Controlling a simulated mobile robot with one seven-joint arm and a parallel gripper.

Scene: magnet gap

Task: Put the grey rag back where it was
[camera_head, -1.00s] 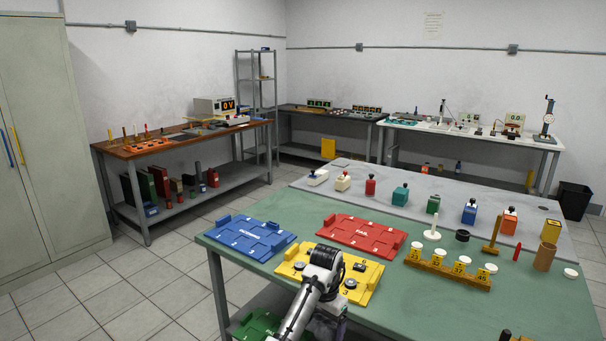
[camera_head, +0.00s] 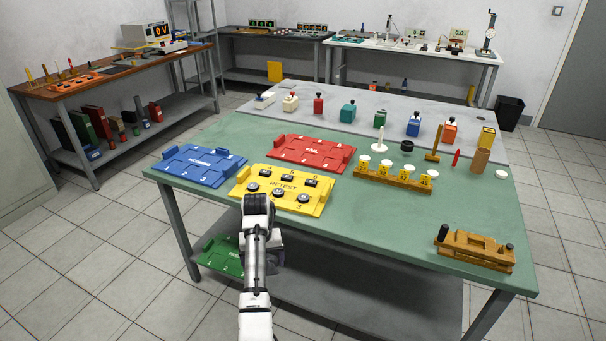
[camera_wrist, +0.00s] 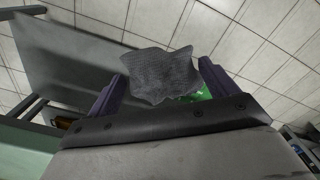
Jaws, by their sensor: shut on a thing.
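The grey rag (camera_wrist: 158,78) hangs between the two dark purple fingers of my gripper (camera_wrist: 164,70) in the wrist view. The gripper is shut on it, and the cloth looks crumpled, with an uneven outline. Below and behind it in that view are a grey shelf surface (camera_wrist: 75,60) and tiled floor. In the head view my arm reaches to the front edge of the green table (camera_head: 370,225), beside the yellow RETEST tray (camera_head: 318,205). My own arm mostly hides the gripper and rag there.
The green PASS tray (camera_head: 222,252) lies on the lower shelf, left of my arm. Blue (camera_head: 200,166) and red (camera_head: 312,151) trays lie on the table. The table's front middle is clear.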

